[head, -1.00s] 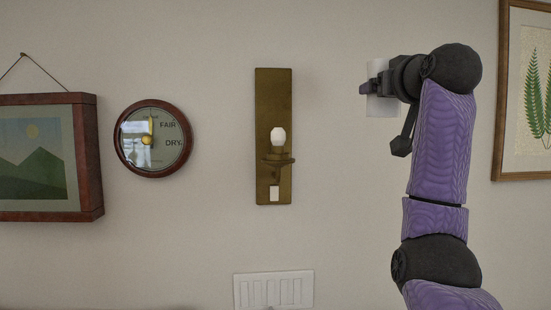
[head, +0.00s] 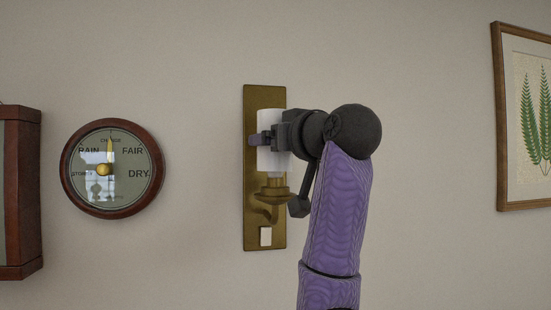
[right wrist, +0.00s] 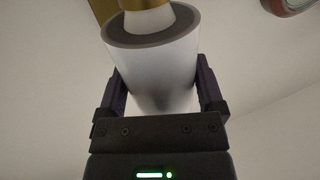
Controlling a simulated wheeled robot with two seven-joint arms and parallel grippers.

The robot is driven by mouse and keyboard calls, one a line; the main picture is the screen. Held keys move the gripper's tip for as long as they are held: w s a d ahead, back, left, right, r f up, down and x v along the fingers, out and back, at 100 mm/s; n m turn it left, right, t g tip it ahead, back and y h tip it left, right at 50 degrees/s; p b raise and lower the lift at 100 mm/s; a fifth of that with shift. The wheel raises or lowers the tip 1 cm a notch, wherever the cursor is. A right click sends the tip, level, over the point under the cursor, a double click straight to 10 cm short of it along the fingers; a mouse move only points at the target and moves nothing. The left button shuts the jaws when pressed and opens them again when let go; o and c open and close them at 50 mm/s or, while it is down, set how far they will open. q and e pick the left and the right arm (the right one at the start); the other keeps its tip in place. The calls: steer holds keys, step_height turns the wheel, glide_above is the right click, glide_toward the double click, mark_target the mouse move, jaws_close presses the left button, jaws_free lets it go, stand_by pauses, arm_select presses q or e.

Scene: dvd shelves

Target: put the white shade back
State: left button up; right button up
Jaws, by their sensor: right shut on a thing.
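The white shade (head: 269,122) is a short upright cylinder in front of the brass wall sconce (head: 265,222), just above its cup (head: 272,195). My right gripper (head: 264,139) is shut on the shade from the right side. The right wrist view shows the shade (right wrist: 155,75) between both fingers (right wrist: 160,88), its grey-rimmed open end towards the sconce. A white part (right wrist: 148,20), seemingly the bulb or its holder, shows at that opening. I cannot tell whether the shade rests on the cup. The bulb is hidden in the head view. My left gripper is not in view.
A round barometer (head: 111,169) hangs left of the sconce, with a wooden-framed box picture (head: 22,195) at the left edge. A framed fern print (head: 524,120) hangs at the far right. Bare wall lies between. A small white switch (head: 266,236) sits low on the sconce plate.

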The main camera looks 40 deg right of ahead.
steer(key=shift+w+f, duration=0.2)
steer(key=shift+f, duration=0.3)
steer(key=shift+s, duration=0.25)
steer(key=shift+w+f+b, duration=0.15)
steer(key=shift+f+b, duration=0.3)
steer(key=shift+f, duration=0.1)
steer(key=o, duration=1.1)
steer(key=shift+o, duration=0.2)
